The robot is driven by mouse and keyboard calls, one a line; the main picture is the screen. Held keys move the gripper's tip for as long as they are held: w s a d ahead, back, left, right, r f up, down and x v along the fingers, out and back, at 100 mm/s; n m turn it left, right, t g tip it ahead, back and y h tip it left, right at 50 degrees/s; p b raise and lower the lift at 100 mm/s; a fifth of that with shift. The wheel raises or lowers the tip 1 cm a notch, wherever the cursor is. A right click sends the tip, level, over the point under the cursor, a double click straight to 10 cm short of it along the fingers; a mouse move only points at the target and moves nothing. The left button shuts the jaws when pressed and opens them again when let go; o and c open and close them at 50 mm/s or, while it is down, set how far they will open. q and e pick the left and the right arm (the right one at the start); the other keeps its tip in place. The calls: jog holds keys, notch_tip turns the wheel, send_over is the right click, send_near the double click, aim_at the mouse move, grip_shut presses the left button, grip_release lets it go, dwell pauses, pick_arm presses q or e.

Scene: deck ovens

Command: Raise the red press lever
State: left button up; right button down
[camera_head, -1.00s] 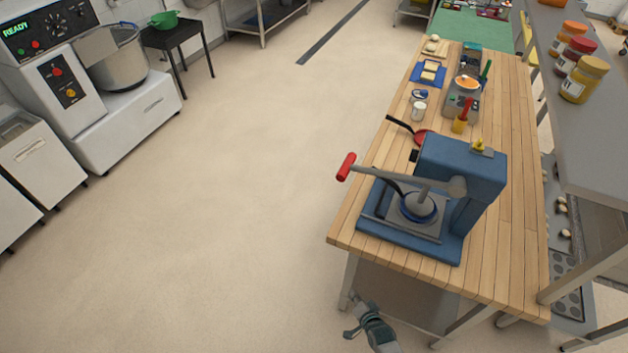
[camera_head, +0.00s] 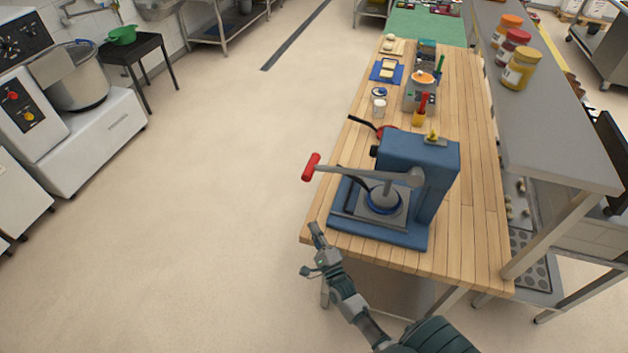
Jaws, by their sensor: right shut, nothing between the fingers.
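The blue press (camera_head: 417,195) stands on the near end of the wooden table. Its grey lever arm (camera_head: 365,173) reaches left and ends in a red handle (camera_head: 311,167), which sticks out past the table's left edge. The lever lies about level, rising slightly toward the red end. My right gripper (camera_head: 314,232) is shut and empty at the table's near left corner, below the red handle and apart from it. My left gripper is not in view.
A grey shelf (camera_head: 545,140) with jars runs along the right. The floor (camera_head: 200,220) to the left is clear.

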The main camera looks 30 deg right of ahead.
jog(key=d+r+m+h, duration=0.1)
jog(key=m+h, duration=0.1)
jog(key=s+d+r+m+t+h, duration=0.1)
jog(key=d+m, duration=0.1)
jog(key=d+r+m+h, duration=0.1)
jog(key=d+m+h, duration=0.1)
jog(key=m, duration=0.1)
jog(key=shift+s+t+h, duration=0.25)
jog(key=shift+t+h, duration=0.05)
jog(key=shift+t, duration=0.1)
jog(key=w+r+p, duration=0.4)
jog(key=w+r, duration=0.5)
jog(key=shift+w+d, duration=0.3)
jog(key=shift+d, duration=0.15)
